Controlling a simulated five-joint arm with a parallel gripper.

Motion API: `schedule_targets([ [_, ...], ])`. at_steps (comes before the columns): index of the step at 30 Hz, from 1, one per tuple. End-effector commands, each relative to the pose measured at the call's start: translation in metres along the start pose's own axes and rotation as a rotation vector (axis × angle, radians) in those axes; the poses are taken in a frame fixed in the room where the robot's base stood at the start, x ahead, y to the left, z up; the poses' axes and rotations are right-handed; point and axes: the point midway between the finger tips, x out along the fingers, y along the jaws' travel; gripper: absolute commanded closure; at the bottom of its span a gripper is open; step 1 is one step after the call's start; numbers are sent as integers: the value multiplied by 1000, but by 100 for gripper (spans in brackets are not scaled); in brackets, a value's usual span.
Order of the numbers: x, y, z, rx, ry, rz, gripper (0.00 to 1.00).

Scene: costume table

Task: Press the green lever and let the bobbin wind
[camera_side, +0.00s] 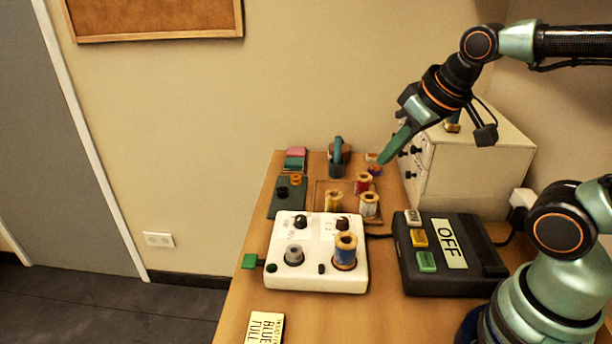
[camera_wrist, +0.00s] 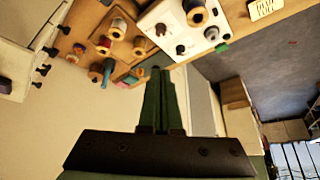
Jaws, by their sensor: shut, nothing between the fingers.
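The green lever (camera_side: 250,261) sticks out from the left side of the white winder (camera_side: 315,279); in the wrist view a small green piece shows at the winder's edge (camera_wrist: 222,48). A grey bobbin (camera_side: 294,254) sits on the winder's left spindle. A spool of blue thread (camera_side: 345,252) stands on its right. My gripper (camera_side: 384,172) has green fingers, shut and empty, pointing down-left above the back of the table, well behind and right of the lever. The wrist view shows the fingers together (camera_wrist: 156,72).
A dark box with an OFF label (camera_side: 450,243) stands right of the winder. Several thread spools, such as a red one (camera_side: 362,184), stand on a wooden tray behind it. A cream cabinet (camera_side: 470,180) stands back right. A card (camera_side: 266,328) lies at the front.

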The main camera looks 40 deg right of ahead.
Motion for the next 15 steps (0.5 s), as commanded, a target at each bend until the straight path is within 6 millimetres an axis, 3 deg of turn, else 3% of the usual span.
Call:
schedule_targets([
  [8,43,-42,-38,112,60,-69,100],
  [15,89,-96,-64,237,114,-162,100],
])
